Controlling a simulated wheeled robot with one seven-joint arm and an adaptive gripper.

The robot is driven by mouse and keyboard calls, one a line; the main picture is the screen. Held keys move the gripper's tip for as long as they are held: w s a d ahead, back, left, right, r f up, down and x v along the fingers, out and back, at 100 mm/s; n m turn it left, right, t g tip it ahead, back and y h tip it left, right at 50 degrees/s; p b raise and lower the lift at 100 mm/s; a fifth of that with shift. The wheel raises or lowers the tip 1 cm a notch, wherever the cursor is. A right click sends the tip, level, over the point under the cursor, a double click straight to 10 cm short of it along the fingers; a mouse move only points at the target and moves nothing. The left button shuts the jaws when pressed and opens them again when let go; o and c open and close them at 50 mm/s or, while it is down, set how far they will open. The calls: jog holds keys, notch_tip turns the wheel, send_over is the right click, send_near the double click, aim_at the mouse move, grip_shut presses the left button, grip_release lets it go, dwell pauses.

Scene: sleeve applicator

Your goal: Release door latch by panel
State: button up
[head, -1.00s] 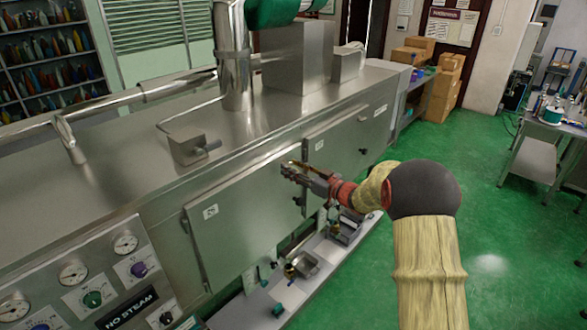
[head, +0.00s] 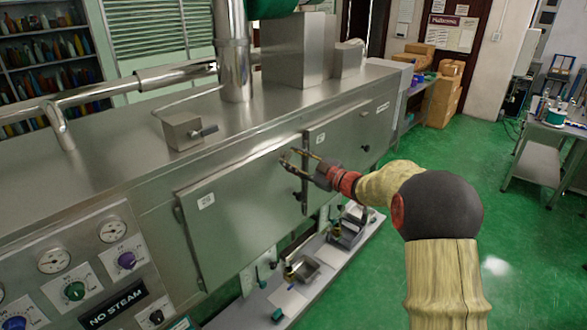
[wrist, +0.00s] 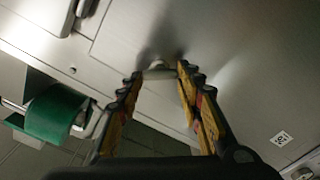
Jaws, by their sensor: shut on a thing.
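The left door panel (head: 235,225) is a flat steel panel with a small white label, on the front of the long steel machine. It looks closed. My gripper (head: 284,157) is at the door's upper right part. In the wrist view my gripper (wrist: 160,74) has its fingertips on either side of a small pale handle (wrist: 157,72) at the panel, and is shut on it. The fingers partly hide it, so its exact form is unclear. A small dark knob (head: 297,196) sits at the door's right edge, below my gripper.
A second steel door (head: 345,140) lies to the right. A control panel (head: 90,275) with gauges and knobs is at lower left. A low shelf (head: 270,300) with small metal parts runs below the doors. Green floor (head: 440,140) is clear to the right.

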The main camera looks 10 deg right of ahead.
jog(key=n+b, duration=0.3)
jog(key=b, duration=0.1)
jog(key=n+b, duration=0.2)
jog(key=shift+a+f+n, duration=0.1)
jog(key=shift+f+n, duration=0.2)
jog(key=n+b, duration=0.4)
jog(key=n, duration=0.1)
jog(key=shift+b, duration=0.4)
jog(key=o, duration=1.2)
jog(key=shift+r, duration=0.1)
jog(key=shift+c, duration=0.2)
jog(key=v, duration=1.2)
